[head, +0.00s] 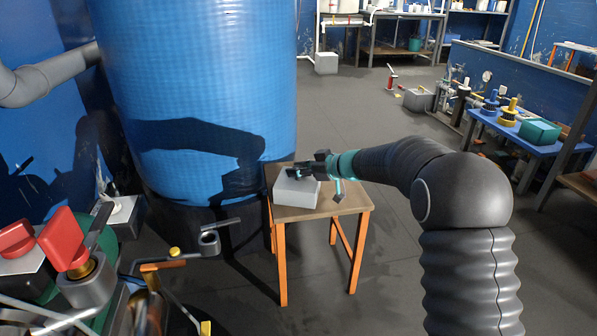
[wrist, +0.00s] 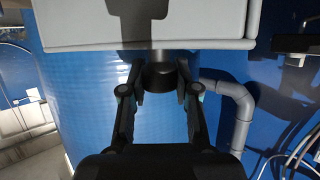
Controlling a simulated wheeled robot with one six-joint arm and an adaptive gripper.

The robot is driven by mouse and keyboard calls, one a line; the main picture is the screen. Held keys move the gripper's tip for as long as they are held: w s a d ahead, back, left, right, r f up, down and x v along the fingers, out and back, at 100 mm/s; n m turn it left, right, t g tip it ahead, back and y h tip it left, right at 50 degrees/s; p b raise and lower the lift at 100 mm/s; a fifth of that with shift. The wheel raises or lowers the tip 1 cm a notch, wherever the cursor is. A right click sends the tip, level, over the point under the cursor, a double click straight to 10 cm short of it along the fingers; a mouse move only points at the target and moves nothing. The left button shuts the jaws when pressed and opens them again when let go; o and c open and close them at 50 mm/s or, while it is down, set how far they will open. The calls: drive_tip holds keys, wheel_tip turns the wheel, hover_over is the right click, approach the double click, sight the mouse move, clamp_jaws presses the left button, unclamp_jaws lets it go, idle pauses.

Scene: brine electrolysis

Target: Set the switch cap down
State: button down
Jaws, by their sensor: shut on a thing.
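My gripper (wrist: 160,80) is shut on a small dark round piece, which I take to be the switch cap (wrist: 160,76), in the wrist view. In the head view my gripper (head: 300,171) is at the top of a pale grey box (head: 297,193). The box stands on a small wooden table (head: 345,204) with orange legs. The box also fills the top of the wrist view (wrist: 210,22), with a dark shadow on it. The cap cannot be made out in the head view. I cannot tell whether it touches the box.
A large blue tank (head: 205,95) stands just behind and left of the table. Valves with red handles (head: 65,240) crowd the lower left. A blue bench (head: 530,140) with fittings stands at the right. Bare table top shows right of the box.

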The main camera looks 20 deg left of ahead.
drive_tip(key=shift+f, duration=0.25)
drive_tip(key=shift+f, duration=0.15)
drive_tip(key=c, duration=0.9)
unclamp_jaws()
drive_tip(key=shift+o, duration=0.2)
drive_tip(key=shift+r, duration=0.25)
drive_tip(key=s+d+r+m+h, duration=0.1)
drive_tip(key=s+d+r, duration=0.35)
drive_tip(key=d, duration=0.45)
drive_tip(key=s+d+r+m+h, duration=0.1)
drive_tip(key=s+d+r+m, duration=0.1)
drive_tip(key=s+d+r, duration=0.5)
drive_tip(key=s+d+f+m+h, duration=0.2)
drive_tip(key=s+d+m+h, duration=0.1)
drive_tip(key=s+d, duration=0.6)
drive_tip(key=s+d+f+m+t+h, duration=0.1)
drive_tip(key=s+d+m+h, duration=0.3)
drive_tip(key=s+d, duration=0.5)
drive_tip(key=s+d+f+m+t+h, duration=0.1)
drive_tip(key=s+d+f+m+h, duration=0.2)
drive_tip(key=s+d, duration=0.6)
drive_tip(key=shift+s+d+f+m+h, duration=0.3)
drive_tip(key=shift+s+d+m+h, duration=0.15)
drive_tip(key=shift+m, duration=0.75)
